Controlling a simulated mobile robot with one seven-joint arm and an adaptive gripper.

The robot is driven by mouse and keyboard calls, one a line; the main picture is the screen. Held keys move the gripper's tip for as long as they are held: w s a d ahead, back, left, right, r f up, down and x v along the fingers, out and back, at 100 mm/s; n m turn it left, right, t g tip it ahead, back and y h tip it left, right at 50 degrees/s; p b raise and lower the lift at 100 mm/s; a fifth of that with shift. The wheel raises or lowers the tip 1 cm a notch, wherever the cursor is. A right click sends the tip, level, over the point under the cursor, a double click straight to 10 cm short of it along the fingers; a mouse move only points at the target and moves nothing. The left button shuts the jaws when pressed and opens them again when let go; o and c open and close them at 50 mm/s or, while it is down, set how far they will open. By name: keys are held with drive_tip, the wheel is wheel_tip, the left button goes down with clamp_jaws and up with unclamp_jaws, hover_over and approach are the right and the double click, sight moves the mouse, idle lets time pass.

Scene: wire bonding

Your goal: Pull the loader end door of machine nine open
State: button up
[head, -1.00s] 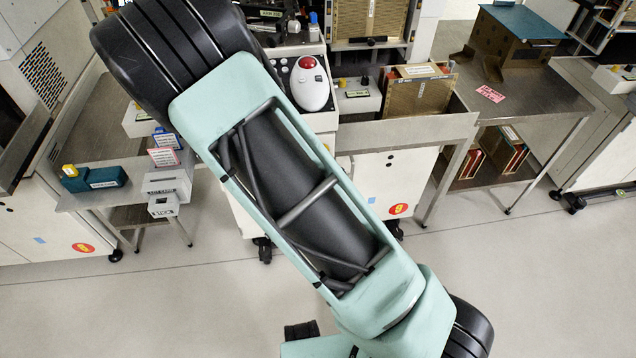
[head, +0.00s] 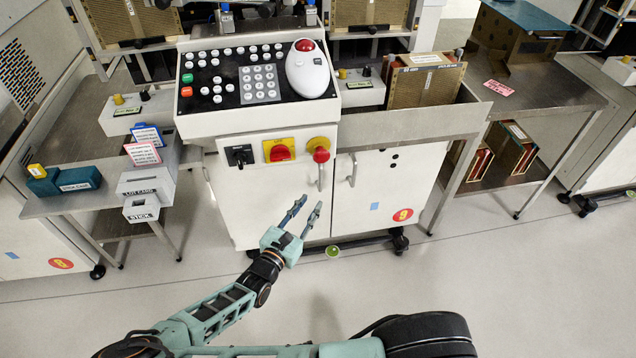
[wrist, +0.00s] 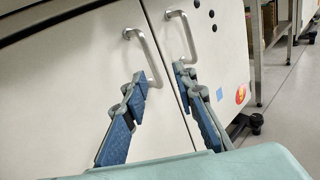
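Machine nine is the white cabinet with a round "9" sticker (head: 403,215) and two front doors. The right door (head: 385,185) bears the sticker, and the left door (head: 250,205) is beside it; both look shut. Each has a metal bar handle by the middle seam: the left handle (head: 321,176) and right handle (head: 353,170). My gripper (head: 304,210) is open and empty in front of the left door, below the handles. In the wrist view, my gripper (wrist: 160,78) has its fingers spread, with the lower end of the left handle (wrist: 150,55) appearing between them. Contact cannot be told.
A control panel (head: 250,82) with a trackball and red buttons overhangs the doors. A red-yellow knob (head: 320,150) sticks out above the left handle. A lot card box (head: 150,185) stands left, a metal table (head: 540,100) right. The floor (head: 480,290) in front is clear.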

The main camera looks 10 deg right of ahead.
sight(320, 181)
drive_tip(key=shift+n+t+y, duration=0.3)
drive_tip(key=shift+n+t, duration=0.2)
drive_tip(key=shift+n, duration=0.3)
drive_tip(key=b+x, duration=0.1)
drive_tip(key=x, duration=0.6)
drive_tip(key=b+x, duration=0.1)
drive_tip(key=x, duration=0.3)
drive_tip(key=shift+w+a+f+b, duration=0.1)
drive_tip(key=shift+w+a+b, duration=0.25)
drive_tip(key=shift+c, duration=0.3)
clamp_jaws()
